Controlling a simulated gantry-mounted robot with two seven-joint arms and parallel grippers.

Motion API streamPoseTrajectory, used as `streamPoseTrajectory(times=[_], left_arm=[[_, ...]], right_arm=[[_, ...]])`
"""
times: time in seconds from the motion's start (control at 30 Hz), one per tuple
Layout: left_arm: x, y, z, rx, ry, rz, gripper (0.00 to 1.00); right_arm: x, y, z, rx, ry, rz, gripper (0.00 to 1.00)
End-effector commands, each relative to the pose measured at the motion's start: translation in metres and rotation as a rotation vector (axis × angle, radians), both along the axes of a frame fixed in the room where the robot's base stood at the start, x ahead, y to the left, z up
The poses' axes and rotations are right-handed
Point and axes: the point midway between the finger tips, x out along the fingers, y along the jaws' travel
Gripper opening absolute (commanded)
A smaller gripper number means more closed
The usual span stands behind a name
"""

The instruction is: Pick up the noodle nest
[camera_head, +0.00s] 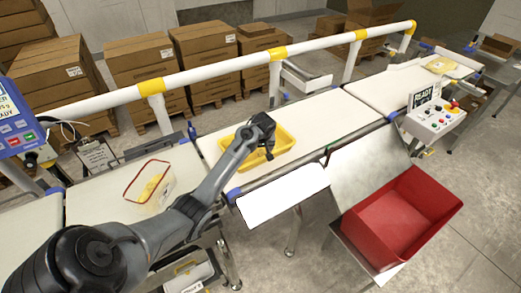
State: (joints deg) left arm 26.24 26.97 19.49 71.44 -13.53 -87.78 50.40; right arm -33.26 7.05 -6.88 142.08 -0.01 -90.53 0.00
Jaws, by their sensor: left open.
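My left gripper (266,146) is open over the yellow tray (285,140) on the middle belt, its fingers pointing down into the tray. The gripper and forearm cover part of the tray, so I cannot make out a noodle nest in it. A clear container with a red rim (133,184) stands on the left belt, with pale yellow contents (152,187) that may be noodles. My right gripper is not in view.
A white rail (215,69) with yellow bands runs behind the belts. A red bin (402,218) stands at front right, below a sloping metal plate. The middle belt (335,112) is clear right of the tray.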

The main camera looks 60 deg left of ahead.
Motion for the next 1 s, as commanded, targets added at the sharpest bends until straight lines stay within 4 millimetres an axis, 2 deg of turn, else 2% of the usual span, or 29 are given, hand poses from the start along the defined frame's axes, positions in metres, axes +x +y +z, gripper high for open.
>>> streamPoseTrajectory(times=[0.1,0.3,0.43,0.6,0.67,0.77,0.87,0.97,1.0], left_arm=[[-0.003,-0.009,0.024,0.000,-0.003,-0.001,0.72],[-0.009,-0.020,0.053,0.000,-0.002,-0.001,0.72],[-0.011,-0.024,0.066,-0.001,-0.002,0.000,0.72],[-0.013,-0.030,0.072,0.001,0.003,-0.007,0.72],[-0.015,-0.035,0.068,0.009,0.011,-0.028,0.72],[-0.022,-0.054,0.054,0.035,0.037,-0.104,0.72],[-0.036,-0.091,0.029,0.070,0.076,-0.240,0.72],[-0.061,-0.143,0.000,0.101,0.122,-0.431,0.72],[-0.074,-0.167,-0.011,0.107,0.137,-0.515,0.72]], right_arm=[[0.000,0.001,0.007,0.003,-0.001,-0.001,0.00],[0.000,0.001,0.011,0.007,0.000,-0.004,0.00],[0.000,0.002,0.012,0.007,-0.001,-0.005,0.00],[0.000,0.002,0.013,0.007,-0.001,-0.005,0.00],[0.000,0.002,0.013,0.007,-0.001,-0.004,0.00],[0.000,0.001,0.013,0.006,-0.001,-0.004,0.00],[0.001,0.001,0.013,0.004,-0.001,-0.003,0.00],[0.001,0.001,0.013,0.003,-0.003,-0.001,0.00],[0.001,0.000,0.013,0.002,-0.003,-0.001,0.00]])
